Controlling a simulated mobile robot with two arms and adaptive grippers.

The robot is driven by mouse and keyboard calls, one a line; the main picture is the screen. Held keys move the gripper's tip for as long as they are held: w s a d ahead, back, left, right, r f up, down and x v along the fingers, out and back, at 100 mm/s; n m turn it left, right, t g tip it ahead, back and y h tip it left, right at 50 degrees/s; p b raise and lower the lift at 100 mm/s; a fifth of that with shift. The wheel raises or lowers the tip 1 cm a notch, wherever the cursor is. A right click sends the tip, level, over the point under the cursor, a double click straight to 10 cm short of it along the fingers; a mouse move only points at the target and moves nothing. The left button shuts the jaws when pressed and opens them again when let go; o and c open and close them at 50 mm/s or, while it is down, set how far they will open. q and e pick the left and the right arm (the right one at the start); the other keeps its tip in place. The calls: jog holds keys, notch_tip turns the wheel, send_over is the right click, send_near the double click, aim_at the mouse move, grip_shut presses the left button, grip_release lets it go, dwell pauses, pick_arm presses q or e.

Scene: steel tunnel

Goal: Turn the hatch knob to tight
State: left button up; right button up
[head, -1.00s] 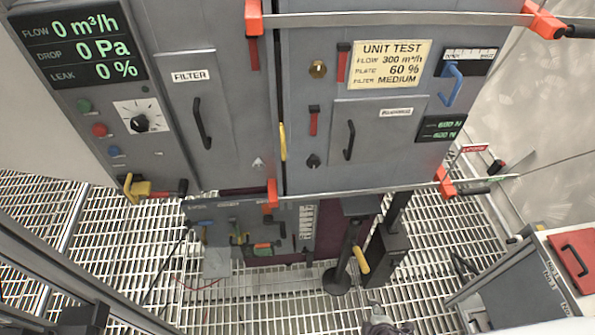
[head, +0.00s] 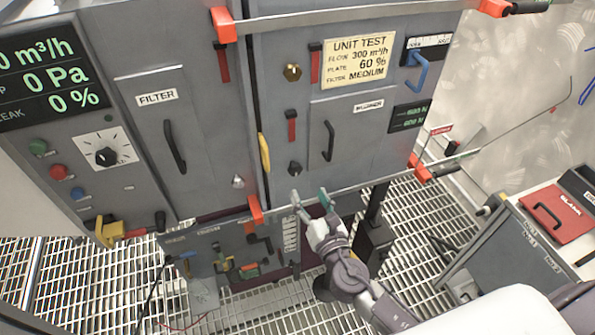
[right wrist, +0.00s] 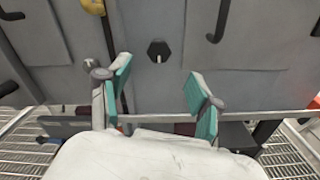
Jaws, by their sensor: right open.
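The hatch knob (head: 295,168) is a small black knob low on the grey cabinet front, left of the hatch panel (head: 347,125) with its black handle. In the right wrist view the knob (right wrist: 159,50) looks hexagonal, with a short pale mark pointing down. My right gripper (head: 311,199) is open and empty, just below the knob in the head view. In the right wrist view its teal-padded fingers (right wrist: 158,88) stand apart, with the knob seen between and beyond them, not touched. My left gripper is not in view.
A red-ended rail (head: 340,192) runs along the cabinet's lower edge near my fingers. A yellow handle (head: 264,153) is left of the knob, and a red lever (head: 291,126) is above it. A grey cart with a red panel (head: 557,215) stands at right.

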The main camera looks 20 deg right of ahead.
aim_at(296, 171)
jog(key=w, duration=0.8)
jog(key=shift+a+p, duration=0.2)
jog(key=shift+p, duration=0.15)
jog(key=shift+c, duration=0.3)
jog(key=c, duration=1.1)
